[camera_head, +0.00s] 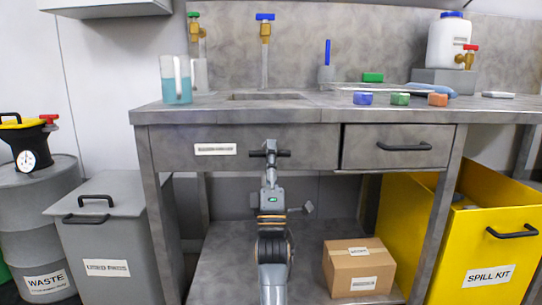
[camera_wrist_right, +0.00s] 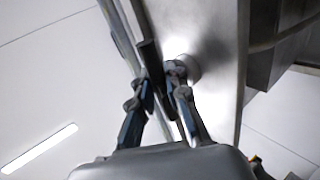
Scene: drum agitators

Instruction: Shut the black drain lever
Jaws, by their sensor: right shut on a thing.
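The black drain lever (camera_head: 284,153) shows as a short dark bar, lying level across the picture, against the grey front panel below the sink. My right gripper (camera_head: 270,149) reaches up to it from below and partly hides it. In the right wrist view the black lever (camera_wrist_right: 153,66) runs between the fingers of my right gripper (camera_wrist_right: 161,88), beside a round metal mount. The gripper is shut on the lever. My left gripper is not in view.
A labelled plate (camera_head: 215,149) is left of the lever, and a drawer handle (camera_head: 404,146) is to its right. A cardboard box (camera_head: 359,270) stands on the lower shelf. A grey bin (camera_head: 107,240) and a yellow spill-kit bin (camera_head: 490,258) flank the bench.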

